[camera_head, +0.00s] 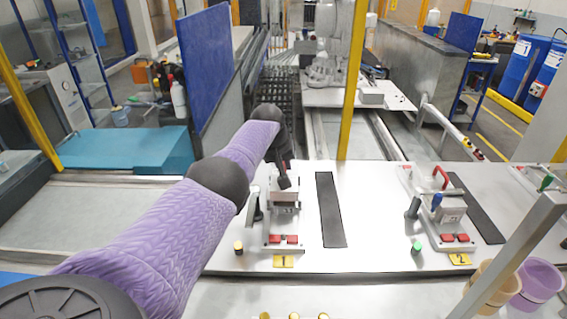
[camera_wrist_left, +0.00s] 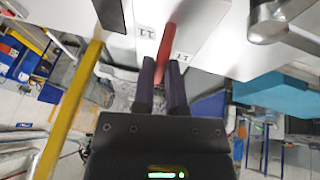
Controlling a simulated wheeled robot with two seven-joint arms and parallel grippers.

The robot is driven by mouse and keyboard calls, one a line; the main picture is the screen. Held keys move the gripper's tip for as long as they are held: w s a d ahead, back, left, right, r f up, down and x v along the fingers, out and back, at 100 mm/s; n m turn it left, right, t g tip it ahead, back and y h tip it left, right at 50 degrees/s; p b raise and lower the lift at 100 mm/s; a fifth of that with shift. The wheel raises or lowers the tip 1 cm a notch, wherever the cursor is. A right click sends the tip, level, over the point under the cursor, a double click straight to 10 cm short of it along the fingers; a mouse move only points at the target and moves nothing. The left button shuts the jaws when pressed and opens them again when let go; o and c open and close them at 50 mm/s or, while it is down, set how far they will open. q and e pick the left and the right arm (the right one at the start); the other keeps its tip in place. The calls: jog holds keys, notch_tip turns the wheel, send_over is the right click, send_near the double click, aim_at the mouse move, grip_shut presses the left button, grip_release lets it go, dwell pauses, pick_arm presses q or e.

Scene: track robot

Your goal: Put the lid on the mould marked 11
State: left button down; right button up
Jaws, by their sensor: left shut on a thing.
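My left gripper (camera_head: 284,182) reaches down over the left work station, at a grey metal block (camera_head: 285,199) on its fixture. In the left wrist view the two dark fingers (camera_wrist_left: 162,82) are shut on a red handle (camera_wrist_left: 166,45). White labels reading 11 show on either side of this handle, one at upper left (camera_wrist_left: 146,32) and one at right (camera_wrist_left: 181,56). I cannot tell which label is on the lid and which on the mould, or whether the lid is seated. The gripper and arm hide much of the handle in the head view. My right gripper is not in view.
The left station has red buttons (camera_head: 284,240) and a yellow tag 1 (camera_head: 283,261). A black strip (camera_head: 330,210) lies to its right. A second station has a red handle (camera_head: 441,177) and a yellow tag 2 (camera_head: 459,260). A yellow post (camera_head: 352,80) stands behind the table.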

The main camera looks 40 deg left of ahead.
pick_arm(q)
jog(key=shift+p, duration=0.3)
dwell(1.1)
jog(key=shift+f, duration=0.15)
jog(key=shift+f+b, duration=0.8)
jog(key=shift+b, duration=0.05)
jog(key=c, duration=0.6)
grip_release()
jog(key=p+v, duration=0.3)
jog(key=p, duration=0.1)
jog(key=shift+r+p, duration=0.25)
jog(key=shift+p, duration=0.1)
jog(key=p+v, duration=0.2)
jog(key=v, duration=0.4)
jog(key=shift+s, duration=0.25)
jog(key=shift+d, duration=0.1)
